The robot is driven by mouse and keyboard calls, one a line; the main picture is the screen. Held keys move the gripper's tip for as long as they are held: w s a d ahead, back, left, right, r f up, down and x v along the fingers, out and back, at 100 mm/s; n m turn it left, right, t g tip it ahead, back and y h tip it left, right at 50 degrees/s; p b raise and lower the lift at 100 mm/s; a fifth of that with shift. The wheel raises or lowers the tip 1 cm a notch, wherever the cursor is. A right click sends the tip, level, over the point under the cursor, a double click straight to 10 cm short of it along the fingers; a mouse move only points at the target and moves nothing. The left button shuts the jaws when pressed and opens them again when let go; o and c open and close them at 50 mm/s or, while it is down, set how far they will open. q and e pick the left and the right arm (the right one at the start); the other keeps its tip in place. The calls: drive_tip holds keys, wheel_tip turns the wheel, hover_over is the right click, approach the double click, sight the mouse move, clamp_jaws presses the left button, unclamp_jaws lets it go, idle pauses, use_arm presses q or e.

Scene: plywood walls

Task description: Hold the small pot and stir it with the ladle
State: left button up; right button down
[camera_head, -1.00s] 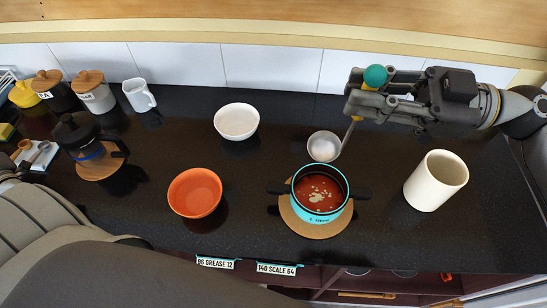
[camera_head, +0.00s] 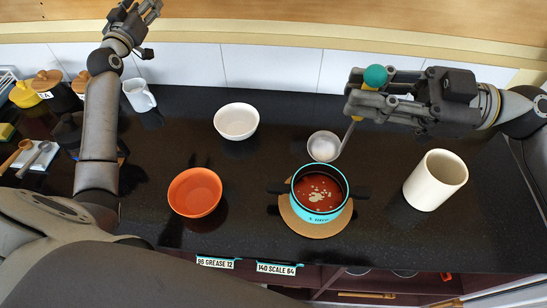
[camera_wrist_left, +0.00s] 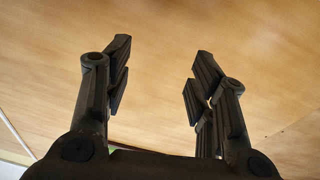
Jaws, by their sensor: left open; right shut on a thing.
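The small turquoise pot (camera_head: 318,217) holds red soup with pale bits and stands on a round wooden board (camera_head: 300,226). It has dark handles at its left and right. My right gripper (camera_head: 362,98) is shut on the ladle (camera_head: 345,137), behind and above the pot. A teal ball (camera_head: 375,76) shows at the top of the ladle. My left gripper (camera_head: 140,8) is raised at the upper left, far from the pot. In the left wrist view its open fingers (camera_wrist_left: 155,80) are empty and face the wooden wall.
An orange bowl (camera_head: 195,192) stands left of the pot, and a white bowl (camera_head: 237,121) behind it. A cream canister (camera_head: 436,180) is at the right. A white mug (camera_head: 139,95) and jars (camera_head: 48,85) are at the left. Dark counter between bowls and pot is clear.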

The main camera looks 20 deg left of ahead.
use_arm(q)
drive_tip(key=w+d+f+m+g+h, duration=0.1)
drive_tip(key=w+d+m+h, duration=0.25)
drive_tip(key=d, duration=0.65)
drive_tip(key=w+d+f+m+g+h, duration=0.1)
drive_tip(key=w+d+m+g+h, duration=0.25)
drive_tip(key=d, duration=0.65)
drive_tip(key=s+d+f+m+g+h, duration=0.1)
drive_tip(key=d+f+m+g+h, duration=0.15)
drive_tip(key=d, duration=0.55)
drive_tip(key=s+d+f+m+g+h, duration=0.1)
drive_tip(key=d+f+m+h, duration=0.15)
drive_tip(key=d, duration=0.65)
drive_tip(key=m+g+y, duration=0.6)
drive_tip(key=m+g, duration=0.1)
drive_tip(key=g, duration=0.4)
hover_over(274, 185)
wheel_tip(274, 185, down, 10)
drive_tip(key=shift+m, duration=0.3)
wheel_tip(274, 185, down, 12)
drive_tip(key=shift+f, duration=0.1)
